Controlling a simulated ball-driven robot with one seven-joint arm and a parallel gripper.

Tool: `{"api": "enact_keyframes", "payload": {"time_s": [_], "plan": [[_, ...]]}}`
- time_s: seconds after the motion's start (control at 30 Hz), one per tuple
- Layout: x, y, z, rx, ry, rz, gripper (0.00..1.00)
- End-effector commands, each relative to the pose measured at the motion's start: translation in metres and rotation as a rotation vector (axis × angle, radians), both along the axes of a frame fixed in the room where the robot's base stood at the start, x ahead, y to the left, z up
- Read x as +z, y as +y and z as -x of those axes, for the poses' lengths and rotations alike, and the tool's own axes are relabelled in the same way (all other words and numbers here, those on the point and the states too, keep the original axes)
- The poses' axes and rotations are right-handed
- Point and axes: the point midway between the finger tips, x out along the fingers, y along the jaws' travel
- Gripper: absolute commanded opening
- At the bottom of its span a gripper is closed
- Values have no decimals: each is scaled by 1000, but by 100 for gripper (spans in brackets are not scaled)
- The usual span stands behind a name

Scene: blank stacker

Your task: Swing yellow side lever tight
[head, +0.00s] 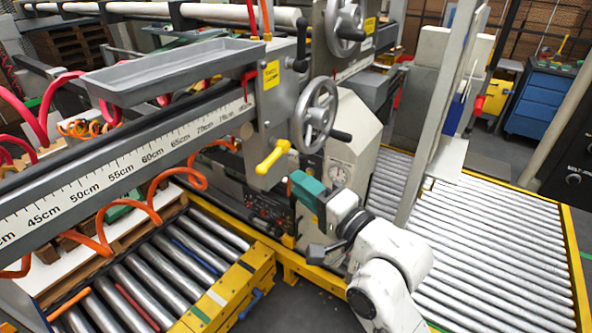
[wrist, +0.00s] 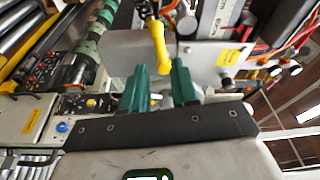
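The yellow side lever (head: 272,156) sticks out from the grey bracket below the handwheels, its knob end pointing down and left. In the wrist view the yellow lever (wrist: 157,42) hangs just beyond the fingertips, roughly between them and slightly left. My gripper (head: 296,182) is below and right of the lever in the head view, its green fingers hiding part of the machine behind. In the wrist view my gripper (wrist: 163,75) has its two green fingers spread apart, with no object held between them. The lever and the fingers appear apart.
A handwheel (head: 315,115) with a black handle is close above my gripper. The ruler beam (head: 120,160) runs to the left, with orange coiled hoses below it. Roller conveyors (head: 490,245) lie to the right and lower left, edged by yellow frames.

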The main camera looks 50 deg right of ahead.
Motion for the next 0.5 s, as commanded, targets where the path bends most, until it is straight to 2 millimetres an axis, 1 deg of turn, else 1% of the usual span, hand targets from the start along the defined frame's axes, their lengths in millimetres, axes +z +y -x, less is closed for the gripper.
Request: {"api": "enact_keyframes", "payload": {"time_s": [0.5], "plan": [[1, -7, -33, 1, 4, 1, 29]]}}
